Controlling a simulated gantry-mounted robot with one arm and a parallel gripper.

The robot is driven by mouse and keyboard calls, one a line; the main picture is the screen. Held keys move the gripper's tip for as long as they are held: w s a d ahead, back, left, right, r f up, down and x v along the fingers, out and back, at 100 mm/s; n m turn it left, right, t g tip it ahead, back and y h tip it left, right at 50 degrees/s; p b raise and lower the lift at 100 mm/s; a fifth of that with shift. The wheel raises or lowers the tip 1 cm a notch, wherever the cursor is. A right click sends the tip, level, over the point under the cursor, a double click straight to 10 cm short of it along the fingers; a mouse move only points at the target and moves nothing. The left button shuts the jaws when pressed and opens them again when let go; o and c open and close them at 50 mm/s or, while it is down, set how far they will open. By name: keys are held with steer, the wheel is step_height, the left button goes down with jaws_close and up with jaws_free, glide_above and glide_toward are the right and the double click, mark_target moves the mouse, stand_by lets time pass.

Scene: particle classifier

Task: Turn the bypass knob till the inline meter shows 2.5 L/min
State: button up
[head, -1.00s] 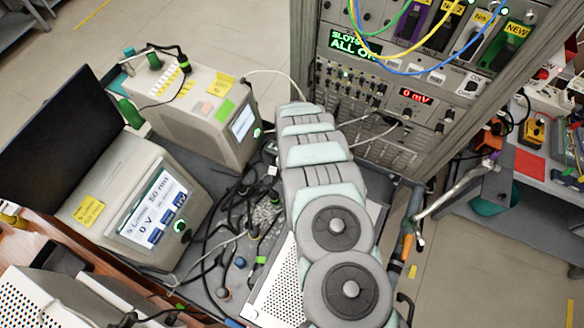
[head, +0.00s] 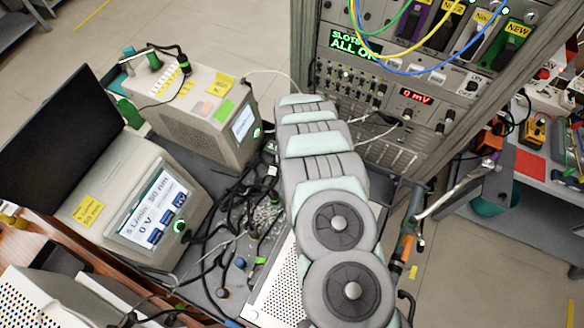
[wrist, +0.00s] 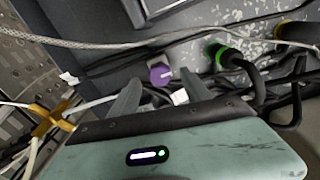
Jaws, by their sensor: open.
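A purple knob (wrist: 160,72) with a pale mark on its face shows near the middle of the wrist view. I take it for the bypass knob, but no label on it can be read. My gripper (wrist: 161,77) is open, with one dark finger on each side of the knob in the picture. I cannot tell whether the fingers reach around it or touch it. In the head view my arm hides the gripper and the knob. I cannot make out the inline meter or its reading in either view.
In the wrist view, a green-ringed connector (wrist: 216,54) with a black cable is right of the knob, and a braided hose (wrist: 90,42) crosses above. In the head view, the classifier screen (head: 155,208) and tangled cables (head: 235,215) are left of my arm, the rack (head: 400,95) behind.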

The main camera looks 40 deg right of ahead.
step_height(320, 180, up, 9)
steer(key=p, duration=0.2)
stand_by(0.7)
